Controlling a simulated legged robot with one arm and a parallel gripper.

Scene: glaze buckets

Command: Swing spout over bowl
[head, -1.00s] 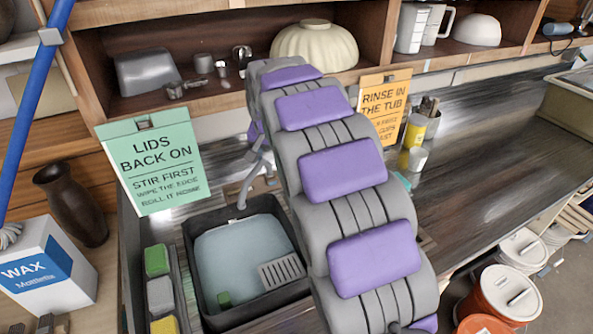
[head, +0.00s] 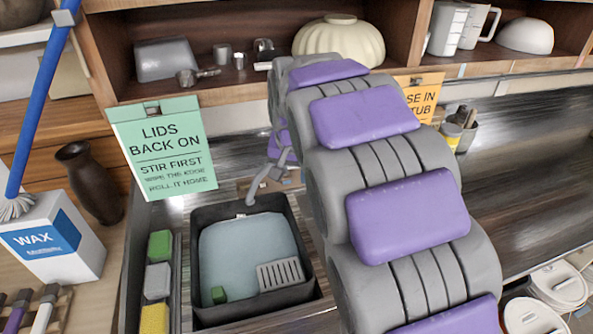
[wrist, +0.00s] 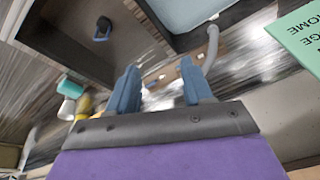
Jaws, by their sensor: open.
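The grey curved spout (head: 260,186) stands behind the black tub, its tip by the tub's back rim. It also shows in the wrist view (wrist: 212,46), to the right of the fingers. The black tub (head: 198,265), a square basin holding pale blue-grey water, is below the spout; a corner shows in the wrist view (wrist: 185,12). My gripper (wrist: 159,66) is open, with two blue-grey fingers apart and nothing seen held between them. The spout appears beyond and beside the right finger; I cannot tell whether they touch. In the head view my arm hides most of the gripper.
A green sign (head: 163,148) hangs left of the spout, and an orange sign (head: 420,92) is partly behind my arm. Sponges (head: 158,282) lie left of the tub. A cream bowl (head: 338,43) sits on the shelf above. The counter at right is mostly clear.

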